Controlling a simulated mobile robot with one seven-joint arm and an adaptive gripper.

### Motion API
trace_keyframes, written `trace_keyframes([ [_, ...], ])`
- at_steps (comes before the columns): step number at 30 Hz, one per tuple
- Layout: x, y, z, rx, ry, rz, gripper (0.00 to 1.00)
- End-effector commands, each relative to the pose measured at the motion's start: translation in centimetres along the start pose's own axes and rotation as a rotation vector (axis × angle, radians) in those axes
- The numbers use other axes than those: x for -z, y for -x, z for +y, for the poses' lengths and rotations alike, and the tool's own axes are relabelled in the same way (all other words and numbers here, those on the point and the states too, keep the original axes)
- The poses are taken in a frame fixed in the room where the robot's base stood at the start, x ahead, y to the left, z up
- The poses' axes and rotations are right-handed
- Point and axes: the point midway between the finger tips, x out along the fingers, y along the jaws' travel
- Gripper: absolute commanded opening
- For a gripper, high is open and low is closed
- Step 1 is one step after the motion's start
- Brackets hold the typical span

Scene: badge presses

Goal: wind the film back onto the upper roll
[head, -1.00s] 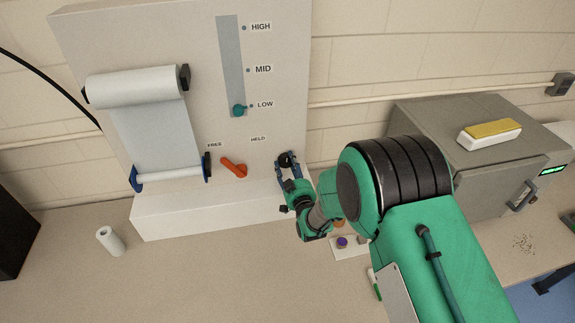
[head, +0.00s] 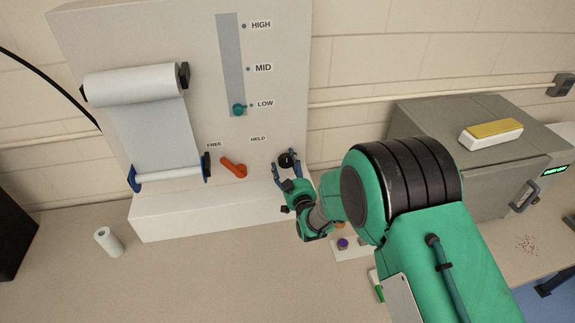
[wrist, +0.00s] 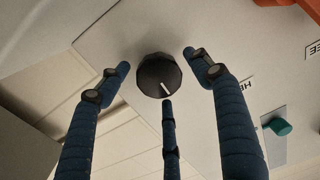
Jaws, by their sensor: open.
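The upper roll (head: 134,84) is a thick white roll held between dark brackets on the upright panel. A round black knob (head: 286,159) is at the panel's lower right; in the wrist view the knob (wrist: 158,76) shows a white pointer line. My gripper (head: 288,164) is open, its fingers spread around the knob without visible contact.
A teal slider (head: 239,109) stands at LOW on its vertical track. A grey machine (head: 470,150) with a yellow-topped block (head: 491,132) is at right. The bench's front left is clear.

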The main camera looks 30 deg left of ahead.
Motion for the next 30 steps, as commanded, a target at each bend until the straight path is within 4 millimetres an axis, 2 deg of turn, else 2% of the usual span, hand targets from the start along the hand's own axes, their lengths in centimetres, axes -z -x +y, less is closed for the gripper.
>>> trace_keyframes([
  [5, 0.0, 0.3, 0.0, 0.000, 0.000, -0.001, 0.65],
  [11, -0.1, 1.8, 0.0, 0.000, 0.000, -0.002, 0.65],
  [30, 0.0, 10.6, 0.0, 0.000, 0.000, -0.001, 0.65],
])
